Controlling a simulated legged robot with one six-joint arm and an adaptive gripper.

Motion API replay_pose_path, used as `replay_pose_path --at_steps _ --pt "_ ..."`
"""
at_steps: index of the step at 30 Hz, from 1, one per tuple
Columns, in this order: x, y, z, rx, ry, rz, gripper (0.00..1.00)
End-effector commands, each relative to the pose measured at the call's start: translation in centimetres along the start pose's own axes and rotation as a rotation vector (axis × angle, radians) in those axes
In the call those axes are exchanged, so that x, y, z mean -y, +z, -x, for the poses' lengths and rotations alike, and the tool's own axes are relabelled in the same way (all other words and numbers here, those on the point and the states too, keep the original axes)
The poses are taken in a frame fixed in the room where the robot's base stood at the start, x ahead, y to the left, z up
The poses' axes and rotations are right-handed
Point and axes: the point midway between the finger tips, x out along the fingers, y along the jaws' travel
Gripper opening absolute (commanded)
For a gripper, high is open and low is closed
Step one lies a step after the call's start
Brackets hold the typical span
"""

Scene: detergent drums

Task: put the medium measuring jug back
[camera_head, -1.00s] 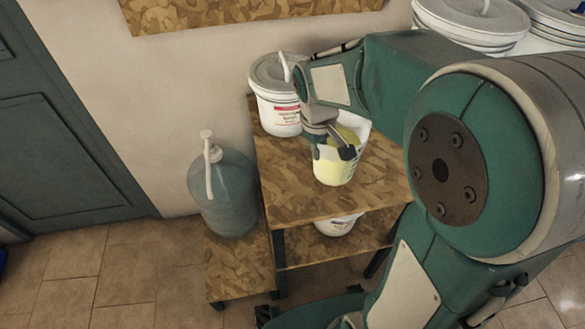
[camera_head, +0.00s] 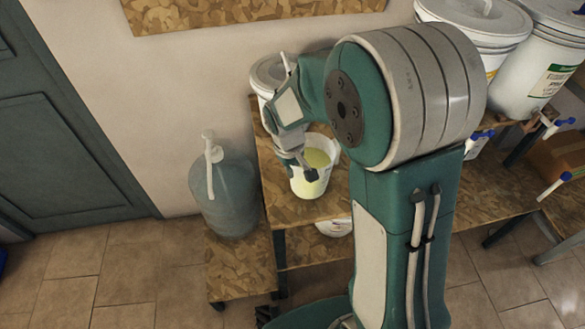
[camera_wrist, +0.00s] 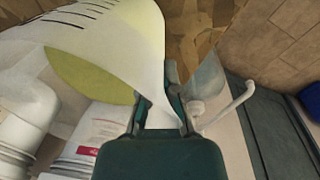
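The measuring jug (camera_head: 312,184) is white and translucent, with yellow-green liquid in it. It looks upright above or on the left end of the wooden bench top (camera_head: 300,211); I cannot tell whether its base touches. My gripper (camera_head: 306,167) reaches it from the upper left and is at its rim. In the wrist view the jug wall (camera_wrist: 110,22) with black graduation marks fills the upper left. There my gripper's fingers (camera_wrist: 168,103) are closed on a white part of the jug. The jug's far side is partly hidden by my arm.
A white lidded drum (camera_head: 266,74) with a pump stands behind the jug, partly hidden by my arm. A blue-grey bottle (camera_head: 228,195) with a pump stands on a lower ledge at left. Large drums (camera_head: 535,84) and blue-tipped taps (camera_head: 565,122) are at right.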

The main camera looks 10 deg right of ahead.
Motion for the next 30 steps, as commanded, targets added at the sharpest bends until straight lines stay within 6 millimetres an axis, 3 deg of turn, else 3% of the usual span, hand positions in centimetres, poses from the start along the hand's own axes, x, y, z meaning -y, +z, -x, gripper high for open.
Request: replay_pose_path --at_steps 7,9,10,23,30 --pt "-0.1 -0.1 -0.1 -0.003 0.001 0.000 0.00" --pt "0.0 0.0 -0.1 0.000 0.000 0.000 0.35" --pt "0.0 0.0 -0.1 0.000 0.000 0.000 0.43" --pt "-0.1 -0.1 0.4 -0.002 0.000 0.000 0.43" --pt "-0.1 -0.1 4.7 -0.006 0.001 0.000 0.43"
